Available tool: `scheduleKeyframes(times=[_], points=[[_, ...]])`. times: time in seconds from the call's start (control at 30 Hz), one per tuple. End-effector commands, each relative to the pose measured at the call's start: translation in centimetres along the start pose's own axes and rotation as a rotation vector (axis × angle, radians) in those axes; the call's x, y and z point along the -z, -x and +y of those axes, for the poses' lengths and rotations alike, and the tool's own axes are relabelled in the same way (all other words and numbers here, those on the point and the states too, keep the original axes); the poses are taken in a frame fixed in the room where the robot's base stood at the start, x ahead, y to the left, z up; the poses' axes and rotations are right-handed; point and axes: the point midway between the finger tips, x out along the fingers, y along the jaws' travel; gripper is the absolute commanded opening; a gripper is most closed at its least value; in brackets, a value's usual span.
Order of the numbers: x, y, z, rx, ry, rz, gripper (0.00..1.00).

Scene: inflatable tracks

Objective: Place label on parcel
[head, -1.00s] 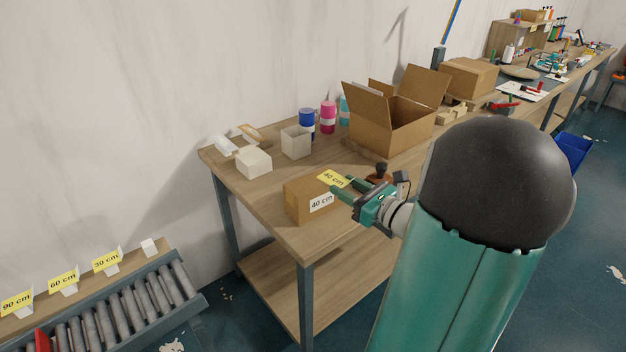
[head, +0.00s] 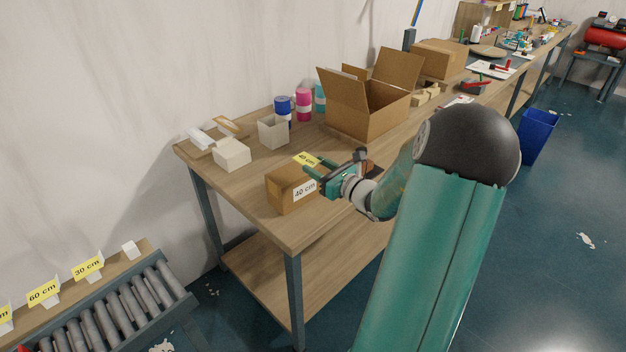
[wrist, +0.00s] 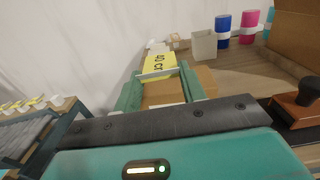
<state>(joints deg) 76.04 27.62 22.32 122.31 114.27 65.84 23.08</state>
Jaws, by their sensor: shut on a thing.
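The parcel is a small closed brown box (head: 284,193) near the front edge of the wooden table, with a white "40 cm" sticker on its side. My gripper (head: 311,169) is shut on a yellow "40 cm" label (head: 305,159), which it holds by its edge at the top of the parcel. In the wrist view the yellow label (wrist: 160,64) is between the fingertips and tilted, with the parcel top (wrist: 163,94) showing between the fingers. I cannot tell whether the label touches the parcel.
A large open carton (head: 366,110) stands behind, with blue and pink cups (head: 303,104) and a small white box (head: 232,154) to its left. A dark-handled stamp (wrist: 300,97) is at the right in the wrist view. A roller conveyor (head: 120,305) is at lower left.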

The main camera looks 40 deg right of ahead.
Motion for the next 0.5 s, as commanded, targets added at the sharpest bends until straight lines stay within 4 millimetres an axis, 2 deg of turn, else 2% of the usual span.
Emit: scheduleKeyframes(times=[0.03,0.13,0.37,0.5], points=[[0.8,-0.7,-0.1,-0.002,-0.005,-0.001,0.20],[1.8,-1.5,-0.2,-0.002,-0.001,0.000,0.20],[3.1,-2.6,-0.4,0.000,-0.001,0.000,0.20],[5.3,-2.5,-0.4,0.001,-0.004,0.001,0.20]])
